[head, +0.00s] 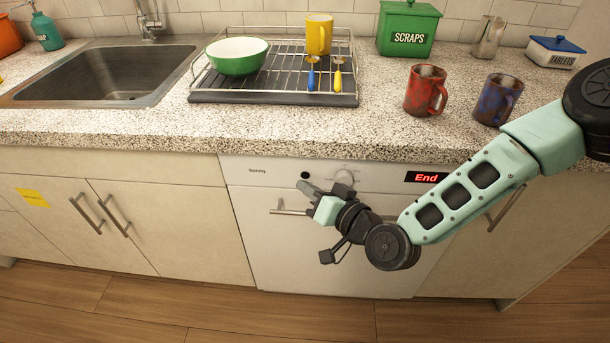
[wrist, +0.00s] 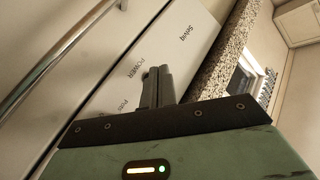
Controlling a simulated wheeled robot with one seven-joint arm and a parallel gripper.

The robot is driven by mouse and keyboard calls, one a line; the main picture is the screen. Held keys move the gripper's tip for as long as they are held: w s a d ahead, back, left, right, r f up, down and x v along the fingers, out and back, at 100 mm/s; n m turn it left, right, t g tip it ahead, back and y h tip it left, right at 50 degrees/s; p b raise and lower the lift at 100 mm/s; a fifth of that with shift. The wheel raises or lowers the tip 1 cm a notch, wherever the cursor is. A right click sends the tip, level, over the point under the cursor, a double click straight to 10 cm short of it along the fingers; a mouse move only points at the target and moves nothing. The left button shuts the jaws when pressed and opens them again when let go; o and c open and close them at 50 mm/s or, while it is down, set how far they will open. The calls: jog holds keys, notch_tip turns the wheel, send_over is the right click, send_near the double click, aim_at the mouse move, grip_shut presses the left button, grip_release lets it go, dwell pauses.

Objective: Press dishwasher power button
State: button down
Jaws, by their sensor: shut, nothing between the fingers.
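The dishwasher (head: 340,250) is built in under the counter, with a pale front and a control strip along its top. A small dark round button (head: 305,175) sits on the strip, left of a round dial (head: 345,177). A black display (head: 426,177) reads "End" in red. My gripper (head: 303,185) is shut and empty, its fingertips just below the dark button in the head view. In the wrist view the closed fingers (wrist: 158,73) point at the panel beside the printed word "POWER" (wrist: 138,70). The button is not visible there, and I cannot tell whether the fingertips touch the panel.
A bar handle (head: 288,211) crosses the dishwasher front near my gripper; a bar also shows in the wrist view (wrist: 60,55). The speckled counter edge (head: 230,140) overhangs above. Mugs (head: 425,90) and a dish rack (head: 275,98) stand on the counter. Cabinets flank the dishwasher.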

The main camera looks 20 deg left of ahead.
jog(key=shift+w, duration=0.1)
dwell(0.3)
jog(key=shift+w+a, duration=0.1)
jog(key=shift+w, duration=0.25)
jog(key=shift+w, duration=0.15)
dwell(0.4)
jog(key=shift+s, duration=0.6)
jog(key=s+d, duration=0.1)
jog(key=s, duration=0.5)
jog(key=shift+d, duration=0.3)
jog(key=shift+r, duration=0.1)
dwell(0.4)
